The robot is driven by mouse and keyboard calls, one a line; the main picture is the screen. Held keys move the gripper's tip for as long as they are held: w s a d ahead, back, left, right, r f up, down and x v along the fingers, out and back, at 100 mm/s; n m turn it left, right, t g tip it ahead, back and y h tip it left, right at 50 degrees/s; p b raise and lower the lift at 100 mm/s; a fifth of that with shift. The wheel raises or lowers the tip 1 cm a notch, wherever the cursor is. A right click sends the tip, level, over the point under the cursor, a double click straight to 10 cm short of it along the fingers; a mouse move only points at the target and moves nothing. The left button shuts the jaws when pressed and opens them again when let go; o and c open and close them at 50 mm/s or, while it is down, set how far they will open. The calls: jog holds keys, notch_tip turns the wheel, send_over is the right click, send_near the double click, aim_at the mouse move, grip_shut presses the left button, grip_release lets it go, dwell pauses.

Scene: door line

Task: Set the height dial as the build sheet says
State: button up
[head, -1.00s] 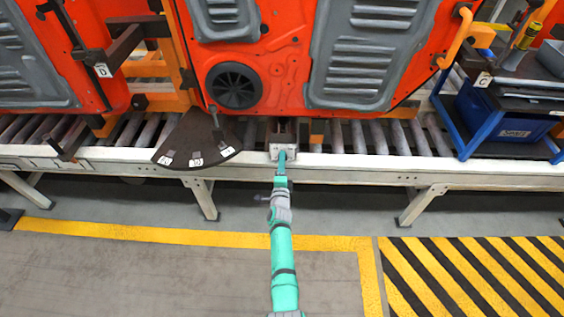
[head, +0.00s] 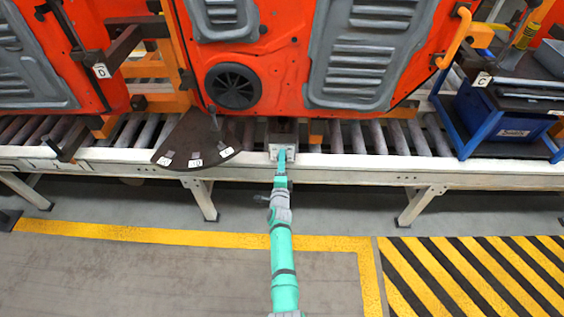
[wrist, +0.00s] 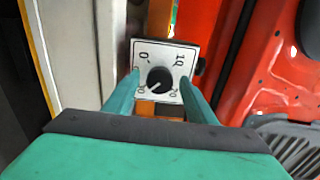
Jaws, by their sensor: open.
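The height dial is a black round knob (wrist: 160,79) on a square white plate (wrist: 183,53) in the wrist view. Marks stand at the plate's corners; the upper right one looks like 10, the lower ones are partly hidden or hard to read. A pale line on the knob points to the lower left. My gripper (wrist: 158,82) is open, with one teal finger on each side of the knob; I cannot tell whether they touch it. In the head view my gripper (head: 284,157) is at the small pale box (head: 274,150) on the conveyor's front rail. No build sheet is readable.
A dark fan-shaped plate (head: 180,143) with small labels and an upright post lies left of the box. Orange door panels (head: 282,65) hang close behind. Floor in front is clear, with yellow-black stripes (head: 470,270) at right.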

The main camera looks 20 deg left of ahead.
jog(key=v, duration=1)
jog(key=shift+s, duration=0.35)
jog(key=shift+s+d, duration=0.1)
jog(key=s+d+n+h, duration=0.25)
jog(key=s+d, duration=0.25)
jog(key=s, duration=0.8)
jog(key=s+d+n+h, duration=0.1)
jog(key=s+d+n, duration=0.25)
jog(key=s, duration=1.05)
jog(key=s+d+r+n, duration=0.3)
jog(key=s+r, duration=0.2)
jog(key=s, duration=0.1)
jog(key=s+d+r+n+g+h, duration=0.1)
jog(key=s+d+r+n, duration=0.2)
jog(key=s, duration=0.4)
jog(key=s+d+r+n+g, duration=0.1)
jog(key=s+d+r+n, duration=0.2)
jog(key=s+d+r, duration=0.2)
jog(key=shift+s+d+r, duration=0.25)
jog(key=shift+s+r, duration=0.7)
jog(key=shift+r, duration=0.15)
jog(key=shift+w+h, duration=0.1)
jog(key=shift+h, duration=0.15)
